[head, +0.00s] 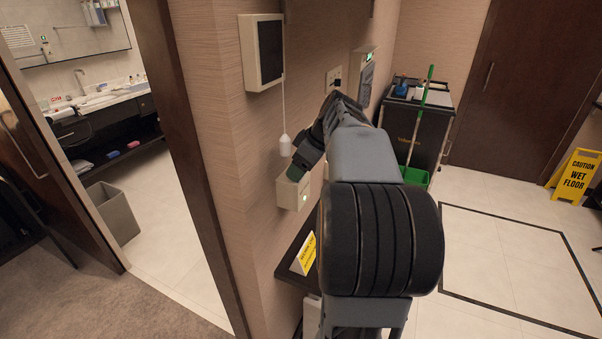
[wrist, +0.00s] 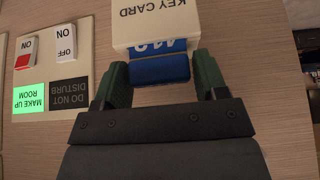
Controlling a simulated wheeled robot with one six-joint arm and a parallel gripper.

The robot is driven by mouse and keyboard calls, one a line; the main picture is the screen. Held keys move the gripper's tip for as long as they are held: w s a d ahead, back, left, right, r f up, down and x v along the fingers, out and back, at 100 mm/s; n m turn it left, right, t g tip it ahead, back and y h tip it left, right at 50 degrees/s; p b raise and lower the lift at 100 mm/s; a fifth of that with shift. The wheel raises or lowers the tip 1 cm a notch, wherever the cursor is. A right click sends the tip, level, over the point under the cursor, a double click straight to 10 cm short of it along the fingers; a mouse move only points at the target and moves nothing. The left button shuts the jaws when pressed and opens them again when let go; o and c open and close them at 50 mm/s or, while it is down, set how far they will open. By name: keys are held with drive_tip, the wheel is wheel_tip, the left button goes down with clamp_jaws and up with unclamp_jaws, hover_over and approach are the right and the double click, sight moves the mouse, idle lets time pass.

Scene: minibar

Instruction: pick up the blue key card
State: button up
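The blue key card (wrist: 160,69) sticks out of a white holder (wrist: 152,24) marked KEY CARD on the wall in the wrist view. Part of a white number shows on the card; its inner end is hidden in the holder. My gripper (wrist: 162,78) is open, with one green fingertip at each side edge of the card. I cannot tell whether the fingertips touch it. In the head view my gripper (head: 294,173) is at the wall by a pale box with a green light, and the card cannot be made out.
A switch panel (wrist: 54,60) with a lit green MAKE UP ROOM button is beside the holder. A dark shelf (head: 296,250) with a yellow sign is below. A cleaning cart (head: 415,125) stands behind.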

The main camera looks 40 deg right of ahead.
drive_tip(key=c, duration=0.8)
drive_tip(key=shift+o, duration=0.2)
drive_tip(key=shift+r, duration=0.1)
